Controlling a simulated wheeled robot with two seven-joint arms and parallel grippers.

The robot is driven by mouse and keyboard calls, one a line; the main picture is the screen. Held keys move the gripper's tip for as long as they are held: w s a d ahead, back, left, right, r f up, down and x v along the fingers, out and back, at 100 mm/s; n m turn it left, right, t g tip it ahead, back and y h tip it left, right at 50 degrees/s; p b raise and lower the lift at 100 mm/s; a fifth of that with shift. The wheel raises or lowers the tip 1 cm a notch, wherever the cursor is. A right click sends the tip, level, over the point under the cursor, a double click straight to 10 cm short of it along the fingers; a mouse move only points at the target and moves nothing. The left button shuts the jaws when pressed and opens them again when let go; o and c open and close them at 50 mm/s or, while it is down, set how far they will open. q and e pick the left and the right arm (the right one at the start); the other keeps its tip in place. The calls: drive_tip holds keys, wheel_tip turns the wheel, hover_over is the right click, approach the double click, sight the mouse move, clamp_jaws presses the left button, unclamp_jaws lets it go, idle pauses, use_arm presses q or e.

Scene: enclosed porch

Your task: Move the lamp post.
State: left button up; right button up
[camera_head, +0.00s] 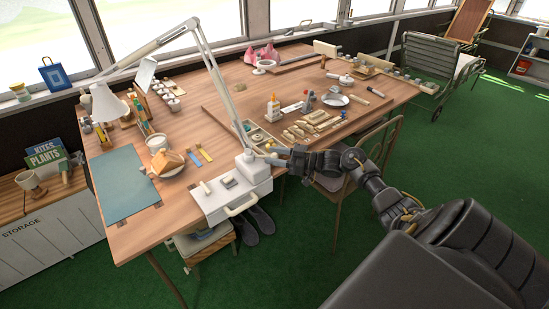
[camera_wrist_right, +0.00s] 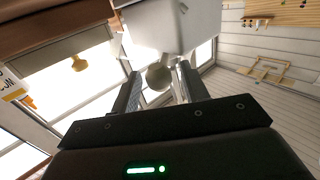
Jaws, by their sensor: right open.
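The white lamp post (camera_head: 217,82) rises from a white base (camera_head: 246,166) near the front edge of the wooden table. Its jointed arm reaches up and left to a white shade (camera_head: 106,103). My right gripper (camera_head: 267,153) comes in from the right, beside the lower end of the post. In the right wrist view my open right gripper (camera_wrist_right: 158,88) has a round grey knob (camera_wrist_right: 158,75) between or just beyond its fingers, below a white block (camera_wrist_right: 172,25). I cannot tell whether the fingers touch the knob. My left gripper is not in view.
The table (camera_head: 125,235) holds a blue-green mat (camera_head: 124,182), bread slices (camera_head: 167,163), and a wooden board with small parts and a glue bottle (camera_head: 273,108). A white drawer unit (camera_head: 218,200) sits under the lamp base. A chair (camera_head: 385,140) stands close to my right arm.

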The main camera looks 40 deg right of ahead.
drive_tip(key=shift+w, duration=0.15)
drive_tip(key=shift+c, duration=0.3)
drive_tip(key=shift+a, duration=0.1)
clamp_jaws()
